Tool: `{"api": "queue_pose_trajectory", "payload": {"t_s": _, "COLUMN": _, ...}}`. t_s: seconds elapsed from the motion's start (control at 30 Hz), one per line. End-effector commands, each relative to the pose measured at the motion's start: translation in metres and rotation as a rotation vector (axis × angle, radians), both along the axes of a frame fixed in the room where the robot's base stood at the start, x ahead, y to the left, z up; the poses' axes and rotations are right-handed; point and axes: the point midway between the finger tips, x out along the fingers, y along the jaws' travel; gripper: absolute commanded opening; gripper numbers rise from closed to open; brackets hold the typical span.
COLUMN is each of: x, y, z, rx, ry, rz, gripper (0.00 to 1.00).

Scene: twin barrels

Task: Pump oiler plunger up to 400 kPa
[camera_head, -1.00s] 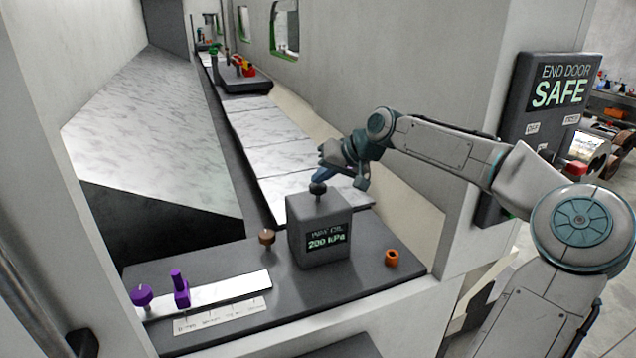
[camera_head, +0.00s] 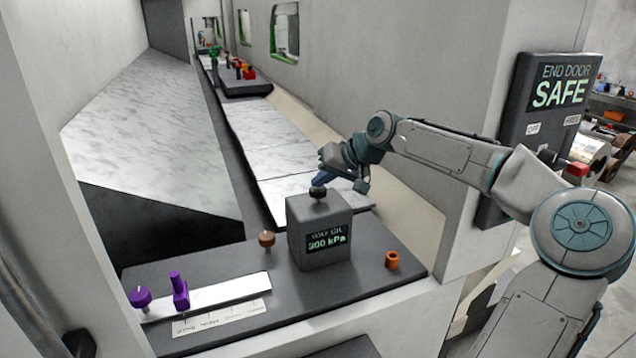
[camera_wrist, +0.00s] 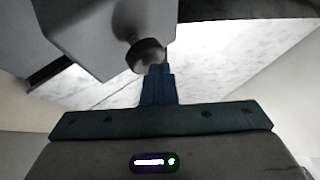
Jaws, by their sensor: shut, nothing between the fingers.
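The oiler (camera_head: 319,232) is a dark grey box on the dark worktop, and its display reads 300 kPa. Its plunger (camera_head: 318,192) is a short dark knob on top of the box. My gripper (camera_head: 322,179) is shut and empty, with its fingertips just above or against the plunger knob. In the wrist view the closed fingers (camera_wrist: 158,80) point at the dark round knob (camera_wrist: 146,56). I cannot tell for sure whether they touch it.
A wall panel (camera_head: 552,105) reads END DOOR SAFE. Marble-like slabs (camera_head: 160,130) lie behind.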

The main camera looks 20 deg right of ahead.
Motion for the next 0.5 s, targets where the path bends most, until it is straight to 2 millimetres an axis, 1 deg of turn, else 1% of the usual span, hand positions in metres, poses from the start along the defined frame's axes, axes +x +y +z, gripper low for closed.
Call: {"api": "queue_pose_trajectory", "payload": {"t_s": 0.5, "x": 0.0, "y": 0.0, "z": 0.029, "rx": 0.0, "ry": 0.0, "rz": 0.0, "gripper": 0.0}}
